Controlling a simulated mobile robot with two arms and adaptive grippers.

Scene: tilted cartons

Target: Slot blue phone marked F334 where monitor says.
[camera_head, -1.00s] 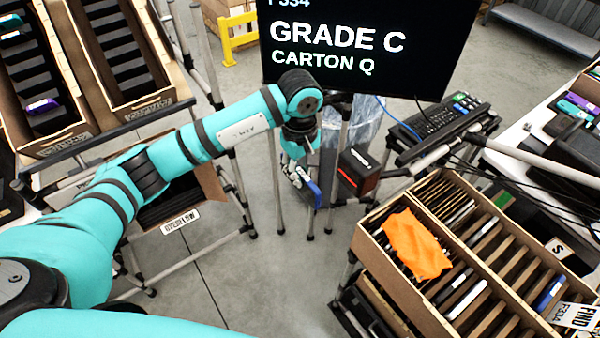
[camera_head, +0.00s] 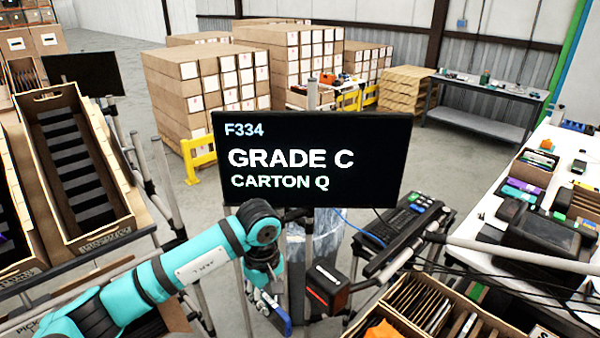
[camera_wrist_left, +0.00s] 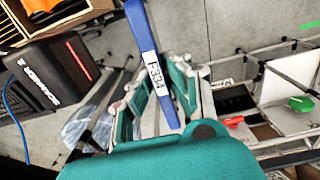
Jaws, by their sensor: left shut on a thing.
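The monitor (camera_head: 308,205) reads F334, GRADE C, CARTON Q. My left gripper (camera_head: 270,302) is shut on the blue phone (camera_head: 283,322), below the monitor. In the left wrist view the phone (camera_wrist_left: 146,45) stands edge-on between the fingers (camera_wrist_left: 160,110), with a white F334 label on it. A long slotted carton (camera_head: 75,165) is tilted at the left, its front label too small to read. Another carton (camera_head: 12,235) is cut by the left edge. A divided carton (camera_head: 470,312) with several slots is at the bottom right. My right gripper is not in view.
A black scanner box (camera_head: 325,289) stands right of my left gripper; it also shows in the wrist view (camera_wrist_left: 52,78). A keypad (camera_head: 400,228) and metal rails are nearby. A white table (camera_head: 490,205) is at the right. Stacked boxes (camera_head: 205,90) stand behind a yellow barrier.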

